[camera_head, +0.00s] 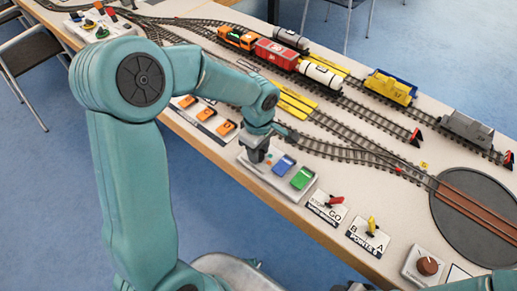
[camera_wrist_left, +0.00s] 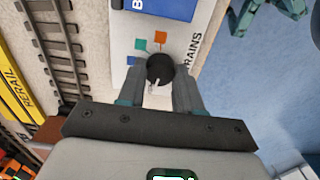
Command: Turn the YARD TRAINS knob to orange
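The YARD TRAINS knob (camera_wrist_left: 159,69) is round and black and sits on a white panel (camera_wrist_left: 205,22) in the left wrist view. In the head view my left gripper (camera_head: 258,155) points down over the panel's left end and hides the knob. My right gripper is out of view.
Blue (camera_head: 284,165) and green (camera_head: 302,178) buttons share the panel. A red lever (camera_head: 335,200), a yellow lever (camera_head: 372,225) and a brown knob (camera_head: 428,266) stand to the right. Orange switches (camera_head: 206,114) are at the left. Model tracks and wagons (camera_head: 276,55) fill the table behind.

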